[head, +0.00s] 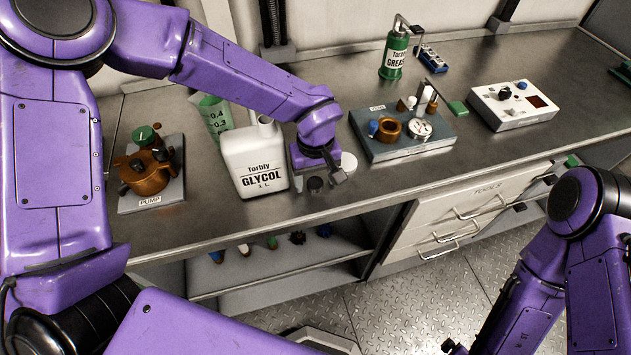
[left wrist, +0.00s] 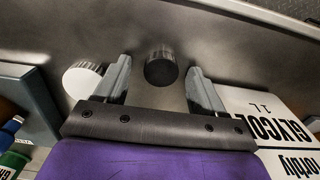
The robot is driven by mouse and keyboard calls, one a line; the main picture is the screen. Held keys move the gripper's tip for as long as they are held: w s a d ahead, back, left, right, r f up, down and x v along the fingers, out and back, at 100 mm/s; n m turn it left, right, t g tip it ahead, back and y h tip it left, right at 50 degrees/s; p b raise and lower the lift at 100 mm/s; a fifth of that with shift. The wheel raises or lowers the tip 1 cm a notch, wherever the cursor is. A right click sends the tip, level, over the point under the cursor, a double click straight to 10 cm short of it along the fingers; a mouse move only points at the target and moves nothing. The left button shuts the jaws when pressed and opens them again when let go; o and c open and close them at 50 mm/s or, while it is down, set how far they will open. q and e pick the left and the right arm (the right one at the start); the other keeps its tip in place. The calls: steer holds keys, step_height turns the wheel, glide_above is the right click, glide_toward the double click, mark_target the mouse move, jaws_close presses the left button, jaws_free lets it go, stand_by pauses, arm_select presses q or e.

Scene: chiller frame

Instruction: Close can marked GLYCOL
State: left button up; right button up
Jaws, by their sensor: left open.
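The white can marked GLYCOL (head: 257,168) stands upright on the bench, with its label facing me. Its neck (head: 266,120) at the top shows no dark cap on it. A black ribbed cap (head: 315,185) lies on the bench to the right of the can. A white cap (head: 348,162) lies just beyond it. My left gripper (head: 319,180) is open, low over the bench at the black cap. In the left wrist view the black cap (left wrist: 161,67) shows between the fingertips, with a gap on each side. A small dark part of my right gripper (head: 455,347) shows at the bottom edge.
A pump (head: 150,172) and a green measuring jug (head: 214,115) stand left of the can and behind it. A grey-blue fixture with a gauge (head: 405,138) is to the right. A control box (head: 513,106) and green grease can (head: 394,57) stand farther away. The bench's front strip is clear.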

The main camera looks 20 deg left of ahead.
mark_target(315, 182)
arm_select(q)
steer(key=c, duration=1.1)
steer(key=shift+r, duration=0.1)
step_height(315, 182, up, 10)
steer(key=shift+f+b, duration=0.1)
steer(key=shift+b, duration=0.25)
